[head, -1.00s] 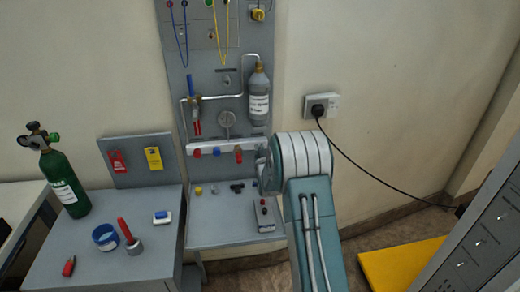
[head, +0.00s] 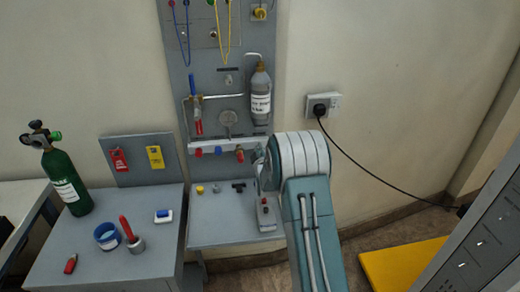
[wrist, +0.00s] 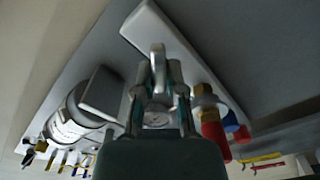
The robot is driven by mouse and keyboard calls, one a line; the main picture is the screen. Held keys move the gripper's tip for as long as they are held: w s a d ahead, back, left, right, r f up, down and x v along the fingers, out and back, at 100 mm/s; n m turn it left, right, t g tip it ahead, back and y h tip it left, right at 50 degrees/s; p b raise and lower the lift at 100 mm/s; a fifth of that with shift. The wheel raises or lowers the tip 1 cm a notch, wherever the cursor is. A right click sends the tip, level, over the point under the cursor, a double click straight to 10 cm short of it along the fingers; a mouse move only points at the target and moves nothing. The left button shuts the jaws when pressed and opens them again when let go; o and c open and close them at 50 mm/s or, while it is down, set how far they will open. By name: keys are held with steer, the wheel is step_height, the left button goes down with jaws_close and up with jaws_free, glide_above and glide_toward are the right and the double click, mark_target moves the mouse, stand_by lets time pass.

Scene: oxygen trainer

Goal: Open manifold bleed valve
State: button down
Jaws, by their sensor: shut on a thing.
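The white manifold bar (head: 225,146) runs across the lower part of the grey wall panel. Blue (head: 218,151) and red (head: 240,154) valve knobs hang along it. My gripper (head: 262,168) is at the bar's right end, partly hidden by my arm in the head view. In the wrist view, the fingers of my gripper (wrist: 157,92) are closed around a pale grey lever (wrist: 158,57) beside the manifold bar (wrist: 165,30). A brass fitting with a red knob (wrist: 212,125) is just right of the fingers. I cannot see the whole lever or how far it is turned.
A grey bottle (head: 261,96) with a label hangs above the manifold. A grey shelf (head: 215,232) with small fittings lies below. A green cylinder (head: 66,182) stands on the left bench. A black cable (head: 365,166) runs from the wall socket to the right.

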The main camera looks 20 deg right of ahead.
steer(key=n, duration=0.6)
steer(key=shift+w+a+f+n, duration=0.1)
steer(key=shift+a+f+n, duration=0.2)
steer(key=shift+f, duration=0.1)
steer(key=n, duration=0.5)
steer(key=f+n, duration=0.1)
steer(key=n, duration=0.5)
steer(key=d+f+n, duration=0.1)
steer(key=n, duration=0.5)
steer(key=shift+s, duration=0.25)
steer(key=shift+d+n, duration=0.1)
steer(key=shift+n, duration=0.3)
steer(key=c, duration=0.8)
jaws_free()
steer(key=shift+f, duration=0.1)
steer(key=shift+o, duration=0.5)
steer(key=shift+r, duration=0.25)
